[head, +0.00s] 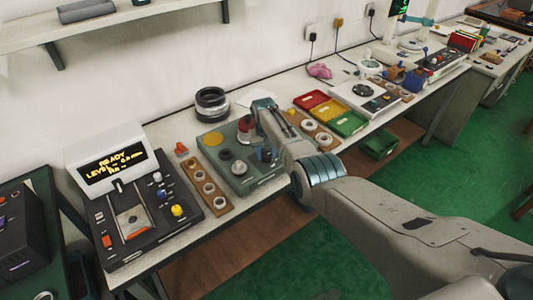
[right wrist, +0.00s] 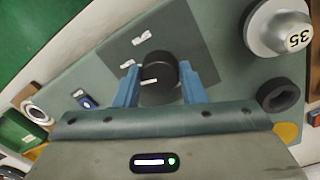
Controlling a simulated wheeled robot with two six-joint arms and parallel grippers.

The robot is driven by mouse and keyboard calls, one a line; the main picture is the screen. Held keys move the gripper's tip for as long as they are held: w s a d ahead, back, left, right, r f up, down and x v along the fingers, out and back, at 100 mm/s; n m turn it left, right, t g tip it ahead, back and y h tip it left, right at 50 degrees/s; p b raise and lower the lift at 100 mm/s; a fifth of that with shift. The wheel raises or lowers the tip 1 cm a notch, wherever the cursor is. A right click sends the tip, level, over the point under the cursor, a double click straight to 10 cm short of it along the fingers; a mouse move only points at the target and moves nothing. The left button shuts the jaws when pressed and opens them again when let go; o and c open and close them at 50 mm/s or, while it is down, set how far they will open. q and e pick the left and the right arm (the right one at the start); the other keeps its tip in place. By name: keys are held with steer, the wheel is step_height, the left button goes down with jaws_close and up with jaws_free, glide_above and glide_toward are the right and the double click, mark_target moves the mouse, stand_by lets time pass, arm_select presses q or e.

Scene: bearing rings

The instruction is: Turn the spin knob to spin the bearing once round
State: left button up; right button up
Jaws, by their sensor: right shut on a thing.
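The black round spin knob (right wrist: 160,72) stands on the grey-green test base (right wrist: 215,25). My right gripper (right wrist: 158,88) has its blue fingers on both sides of the knob and is shut on it. In the head view the base (head: 212,157) sits on the bench, and my right gripper (head: 265,152) reaches down to its right side, mostly hiding the knob. A silver stepped piece marked 35 (right wrist: 282,28) sits on the base; it also shows in the head view (head: 239,168). Whether a bearing lies under it is hidden. My left gripper is out of view.
A display unit (head: 115,165) reading READY stands left, beside a wooden strip of rings (head: 208,188). Red, yellow and green trays (head: 330,110) are right of my arm. A large dark ring stack (head: 212,104) stands behind.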

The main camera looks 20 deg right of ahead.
mark_target(265, 154)
steer(key=shift+w+r+m, duration=0.1)
steer(key=shift+m, duration=1.5)
steer(key=o, duration=1)
steer(key=shift+r, duration=0.5)
step_height(265, 154, up, 10)
steer(key=b, duration=0.1)
steer(key=shift+a+f+b, duration=0.15)
steer(key=shift+a+b, duration=0.05)
steer(key=shift+b, duration=0.1)
